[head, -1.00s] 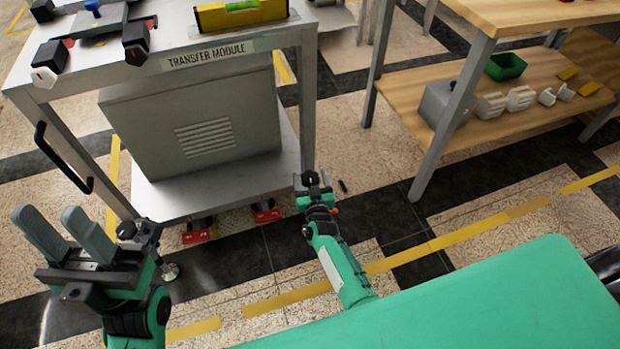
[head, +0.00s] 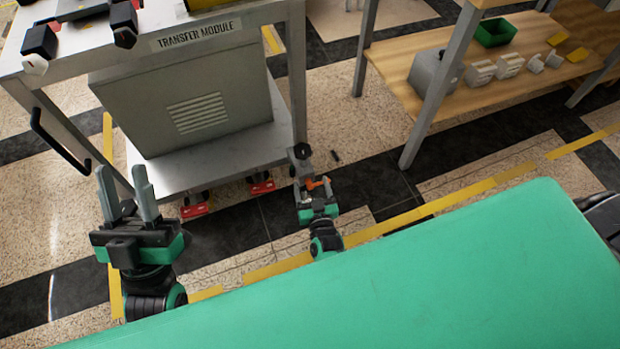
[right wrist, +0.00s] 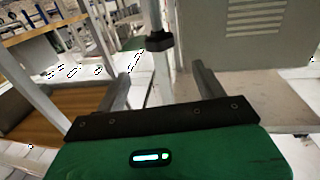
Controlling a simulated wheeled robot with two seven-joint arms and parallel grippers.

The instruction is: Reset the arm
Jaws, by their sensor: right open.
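My left gripper (head: 124,188) is at the left of the head view, its two grey fingers pointing up with a gap between them and nothing held. It is in front of the cart's left leg. My right gripper (head: 313,187) is near the middle of the head view, low beside the cart's right front leg. It is open and empty.
The transfer module cart (head: 205,38) stands ahead, with a grey cabinet (head: 185,100) on its lower shelf and red feet below. A wooden workbench (head: 410,65) with a green bin (head: 496,32) and small parts stands at the right.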

